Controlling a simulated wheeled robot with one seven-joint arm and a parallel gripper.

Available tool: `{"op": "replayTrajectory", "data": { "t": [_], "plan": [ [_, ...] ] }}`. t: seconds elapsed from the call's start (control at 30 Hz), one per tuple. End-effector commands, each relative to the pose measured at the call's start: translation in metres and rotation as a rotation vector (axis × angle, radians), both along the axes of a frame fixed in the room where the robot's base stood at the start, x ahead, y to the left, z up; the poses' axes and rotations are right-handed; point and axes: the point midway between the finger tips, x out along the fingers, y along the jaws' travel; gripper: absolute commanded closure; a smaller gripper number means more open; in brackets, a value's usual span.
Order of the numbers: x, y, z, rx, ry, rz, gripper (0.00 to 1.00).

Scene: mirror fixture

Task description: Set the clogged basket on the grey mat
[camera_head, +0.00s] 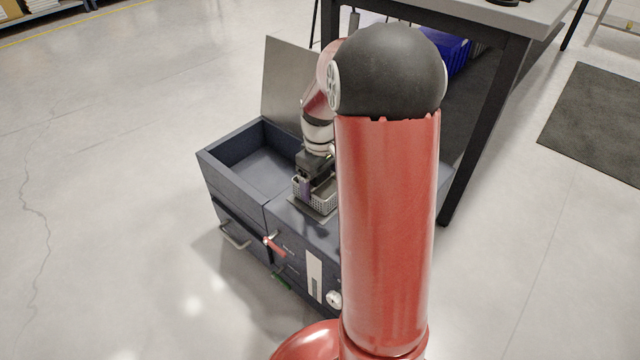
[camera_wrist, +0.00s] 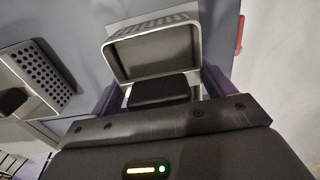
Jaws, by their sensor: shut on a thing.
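A light grey perforated basket (camera_head: 325,194) is at the top of the dark blue-grey cabinet, partly hidden by my arm. In the wrist view the basket (camera_wrist: 152,48) sits between my purple fingers, its open inside facing the camera. A dark block (camera_wrist: 160,91) shows at its near end; I cannot tell whether it is a clog. My gripper (camera_head: 316,182) is shut on the basket. A thin grey sheet (camera_head: 321,213), perhaps the grey mat, lies on the cabinet top just below the basket. I cannot tell whether they touch.
The cabinet has an open, empty bin (camera_head: 248,165) left of the basket and a raised lid (camera_head: 289,84) behind. A second perforated piece (camera_wrist: 42,72) lies left in the wrist view. A red handle (camera_head: 274,245) is on the cabinet front. A table (camera_head: 510,62) stands close behind.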

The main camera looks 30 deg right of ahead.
Motion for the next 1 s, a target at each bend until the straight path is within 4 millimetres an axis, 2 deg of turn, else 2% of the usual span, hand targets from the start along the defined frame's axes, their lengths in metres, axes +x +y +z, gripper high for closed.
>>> {"op": "replayTrajectory", "data": {
  "t": [0.07,0.43,0.47,0.57,0.83,1.0],
  "plan": [
    [0.0,0.0,-0.009,0.0,0.0,0.0,0.45],
    [0.0,0.0,-0.013,0.0,-0.001,0.0,0.45],
    [0.0,0.0,-0.012,0.0,-0.001,0.0,0.15],
    [0.0,0.0,-0.012,0.0,-0.001,0.0,0.01],
    [0.0,0.0,-0.01,-0.001,-0.001,0.0,0.0],
    [0.001,0.0,0.009,-0.001,-0.005,-0.001,0.0]
  ]
}}
